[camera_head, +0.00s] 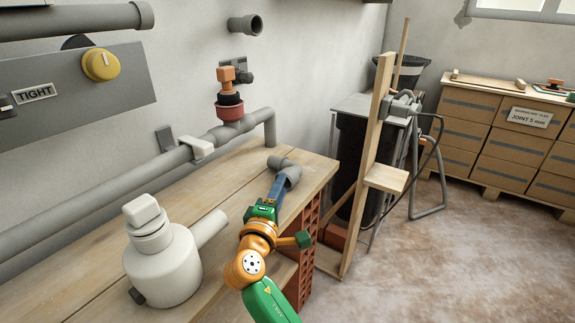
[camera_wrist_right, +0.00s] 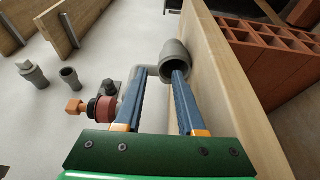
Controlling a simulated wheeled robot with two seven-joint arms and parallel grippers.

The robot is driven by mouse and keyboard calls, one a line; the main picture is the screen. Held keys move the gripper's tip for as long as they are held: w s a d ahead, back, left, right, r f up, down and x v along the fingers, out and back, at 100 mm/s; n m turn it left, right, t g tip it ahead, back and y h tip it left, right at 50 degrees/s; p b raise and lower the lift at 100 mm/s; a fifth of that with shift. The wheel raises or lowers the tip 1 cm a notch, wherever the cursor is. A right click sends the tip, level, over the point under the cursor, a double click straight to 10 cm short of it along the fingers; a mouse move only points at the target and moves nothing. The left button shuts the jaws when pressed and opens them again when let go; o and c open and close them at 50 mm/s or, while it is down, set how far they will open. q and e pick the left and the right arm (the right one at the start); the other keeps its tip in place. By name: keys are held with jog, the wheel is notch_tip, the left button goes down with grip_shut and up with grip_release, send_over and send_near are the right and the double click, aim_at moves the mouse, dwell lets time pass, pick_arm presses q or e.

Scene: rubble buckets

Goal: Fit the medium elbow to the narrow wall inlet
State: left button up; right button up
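A grey elbow (camera_head: 287,171) lies on the wooden bench near its right edge; its round mouth shows in the right wrist view (camera_wrist_right: 183,63). My right gripper (camera_head: 278,184) reaches it from the front. Its two blue fingers (camera_wrist_right: 159,72) are apart, and the right finger's tip overlaps the elbow's mouth. I cannot tell whether it touches or lies inside. A short grey pipe stub (camera_head: 245,25) sticks out of the wall above the bench. Two grey stubs show in the wrist view, one of them nearer the valve (camera_wrist_right: 69,77). I cannot tell which is the narrow inlet. My left gripper is not visible.
A long grey pipe (camera_head: 100,187) with a red-collared valve (camera_head: 229,104) runs along the wall behind the bench (camera_head: 208,190). A white bottle-shaped trap (camera_head: 163,262) stands at the front left. A wooden post (camera_head: 372,150) and dark bin (camera_head: 352,165) stand to the right.

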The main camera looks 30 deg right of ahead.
aim_at(283, 171)
jog(key=x, duration=0.5)
jog(key=shift+w+f+b, duration=0.1)
jog(key=shift+w+b, duration=0.2)
jog(key=shift+w, duration=0.1)
grip_shut()
dwell(0.9)
